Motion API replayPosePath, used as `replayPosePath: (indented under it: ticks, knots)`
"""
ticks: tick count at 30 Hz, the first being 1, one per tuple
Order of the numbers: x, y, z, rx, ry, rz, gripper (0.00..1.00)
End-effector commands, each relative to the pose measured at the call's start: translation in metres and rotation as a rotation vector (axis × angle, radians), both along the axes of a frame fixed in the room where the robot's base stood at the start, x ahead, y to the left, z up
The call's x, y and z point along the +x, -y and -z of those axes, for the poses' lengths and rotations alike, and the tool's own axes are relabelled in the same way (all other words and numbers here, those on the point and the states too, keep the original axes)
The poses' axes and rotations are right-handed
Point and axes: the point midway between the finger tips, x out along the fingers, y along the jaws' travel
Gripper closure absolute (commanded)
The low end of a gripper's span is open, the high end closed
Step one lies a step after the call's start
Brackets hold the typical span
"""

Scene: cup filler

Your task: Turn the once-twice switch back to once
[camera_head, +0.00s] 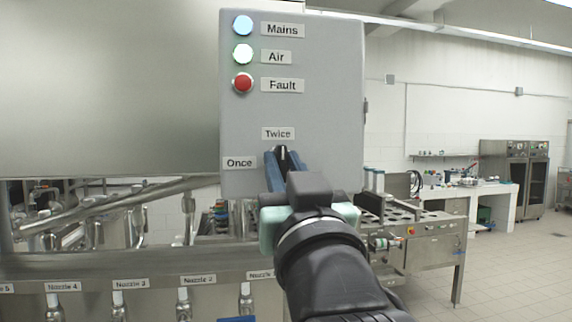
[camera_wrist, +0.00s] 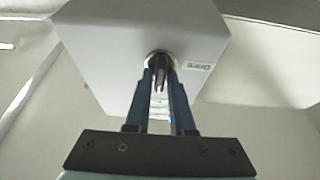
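The once-twice switch is a black rotary knob (camera_head: 282,157) low on the grey control box, with a white mark pointing up to the "Twice" label (camera_head: 278,133). The "Once" label (camera_head: 239,163) is to its left. My gripper (camera_head: 281,161) is in front of the knob, its blue fingers apart, one on each side of it. In the wrist view, the knob (camera_wrist: 159,64) shows between the tips of my gripper (camera_wrist: 161,76). I cannot tell whether either finger touches it. The "Once" label (camera_wrist: 197,66) appears upside down there, right of the knob.
Below the box runs a metal machine with nozzles (camera_head: 117,297). A steel conveyor table (camera_head: 430,237) stands to the right; open floor lies beyond.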

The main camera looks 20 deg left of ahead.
Motion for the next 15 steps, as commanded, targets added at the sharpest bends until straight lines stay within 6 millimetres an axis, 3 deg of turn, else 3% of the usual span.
replayPosePath:
  ticks: [1, 3, 15]
  knots:
    - [-0.0001, 0.0001, 0.0000, 0.000, 0.000, 0.000, 0.89]
    - [-0.0002, 0.0001, 0.0001, 0.000, 0.000, 0.000, 1.00]
    - [0.0000, 0.0005, 0.0006, -0.008, 0.005, 0.001, 1.00]
